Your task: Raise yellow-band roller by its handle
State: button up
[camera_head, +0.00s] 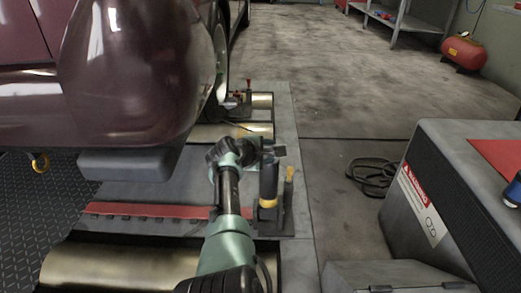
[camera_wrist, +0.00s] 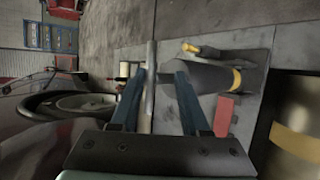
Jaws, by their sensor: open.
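The yellow-band roller (camera_head: 268,182) stands upright as a dark cylinder with a yellow band near its foot, at the right edge of the dyno bed. In the wrist view the yellow-band roller (camera_wrist: 218,77) lies right of the fingers. A grey bar, seemingly its handle (camera_wrist: 150,85), runs between my open fingers across the roller's near end. I cannot tell whether either finger touches it. My gripper (camera_head: 272,150) is at the roller's top in the head view, where it hides the handle. It also shows in the wrist view (camera_wrist: 158,80).
A yellow-tipped lever (camera_head: 289,180) stands close to the roller's right. The maroon car (camera_head: 130,70) is to the left. A red strip (camera_head: 150,210) and metal rollers (camera_head: 120,272) lie in the bed. A grey cabinet (camera_head: 440,200) is at right.

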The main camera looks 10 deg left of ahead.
jog(key=p+v, duration=1.3)
jog(key=p, duration=0.1)
jog(key=shift+p, duration=0.4)
jog(key=shift+w, duration=0.15)
